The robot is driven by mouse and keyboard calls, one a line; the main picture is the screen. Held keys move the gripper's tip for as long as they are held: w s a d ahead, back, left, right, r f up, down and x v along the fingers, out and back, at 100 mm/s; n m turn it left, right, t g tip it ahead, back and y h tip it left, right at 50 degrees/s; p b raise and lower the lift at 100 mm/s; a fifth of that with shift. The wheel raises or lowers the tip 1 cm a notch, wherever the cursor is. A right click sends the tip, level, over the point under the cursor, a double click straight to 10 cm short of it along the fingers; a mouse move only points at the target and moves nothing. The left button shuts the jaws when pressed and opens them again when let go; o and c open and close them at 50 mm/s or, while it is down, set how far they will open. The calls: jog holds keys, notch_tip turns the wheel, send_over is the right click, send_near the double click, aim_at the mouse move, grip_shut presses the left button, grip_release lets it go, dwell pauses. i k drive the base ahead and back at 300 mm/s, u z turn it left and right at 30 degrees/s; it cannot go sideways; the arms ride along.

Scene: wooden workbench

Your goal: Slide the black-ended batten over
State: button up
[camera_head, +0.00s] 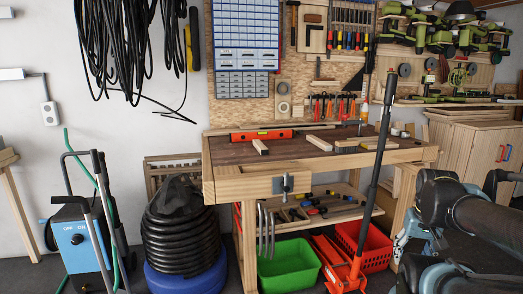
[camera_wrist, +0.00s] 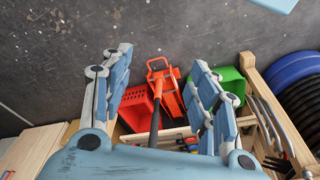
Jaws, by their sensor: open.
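Several short wooden battens lie on the dark top of the workbench (camera_head: 290,150). One batten (camera_head: 260,146) lies near the front left and seems to have a dark end, though it is too small to be sure. Other battens (camera_head: 319,143) lie at the middle and right. My gripper is open and empty in the wrist view (camera_wrist: 162,70), its two blue fingers wide apart. It points at the floor and crates, and no batten shows between the fingers. In the head view, part of my arm is at the right, beside the bench and away from the battens.
An orange-red level (camera_head: 262,134) lies behind the battens. A red floor jack (camera_wrist: 160,75) with a tall black handle (camera_head: 378,150) stands before the bench's right side. A green crate (camera_head: 289,266) and a red crate (camera_head: 367,244) sit below. A vise (camera_head: 284,184) is on the front edge.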

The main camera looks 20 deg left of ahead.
aim_at(263, 150)
jog(key=z, duration=1.15)
jog(key=k, duration=1.35)
jog(key=u, duration=1.25)
jog(key=i, duration=1)
